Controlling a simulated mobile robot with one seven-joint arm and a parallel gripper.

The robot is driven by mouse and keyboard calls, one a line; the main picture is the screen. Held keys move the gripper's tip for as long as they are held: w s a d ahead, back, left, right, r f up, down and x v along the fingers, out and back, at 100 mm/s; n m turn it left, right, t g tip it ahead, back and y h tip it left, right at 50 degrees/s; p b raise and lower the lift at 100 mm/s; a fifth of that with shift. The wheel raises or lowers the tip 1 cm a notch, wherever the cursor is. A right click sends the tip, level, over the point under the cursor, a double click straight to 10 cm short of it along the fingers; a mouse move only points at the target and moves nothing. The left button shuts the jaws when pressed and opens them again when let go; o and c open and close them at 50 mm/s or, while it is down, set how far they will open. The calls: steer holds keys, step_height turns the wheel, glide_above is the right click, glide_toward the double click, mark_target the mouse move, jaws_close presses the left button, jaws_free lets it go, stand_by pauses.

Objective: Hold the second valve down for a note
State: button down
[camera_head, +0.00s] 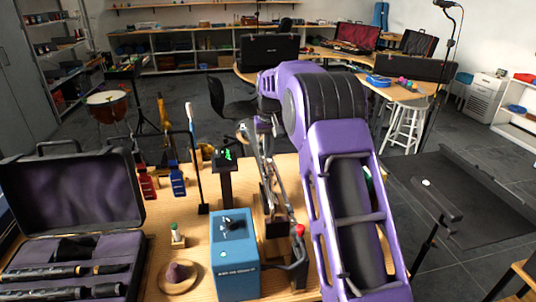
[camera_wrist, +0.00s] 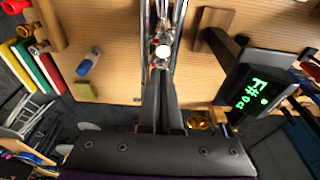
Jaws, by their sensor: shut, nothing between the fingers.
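A silver valved instrument (camera_head: 271,190), which looks like a trumpet, is held on a stand on the wooden bench, partly hidden behind my arm. In the wrist view its bright tubing (camera_wrist: 163,15) runs up the middle, with a round, shiny valve top (camera_wrist: 162,51) just beyond my fingertips. My gripper (camera_wrist: 161,72) is shut and empty, its two dark fingers together, pointing at that valve top. I cannot tell whether the fingertips touch it, which valve it is, or whether it is pressed. The other valves are not clearly visible.
A display (camera_wrist: 255,95) with green characters stands close to the right of my fingers in the wrist view; its post (camera_head: 226,187) is left of the instrument in the head view. A blue box (camera_head: 234,262) is in front. An open black case (camera_head: 75,195) lies at the left.

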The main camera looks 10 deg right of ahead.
step_height(320, 180, up, 5)
steer(key=p, duration=0.4)
steer(key=shift+r, duration=0.95)
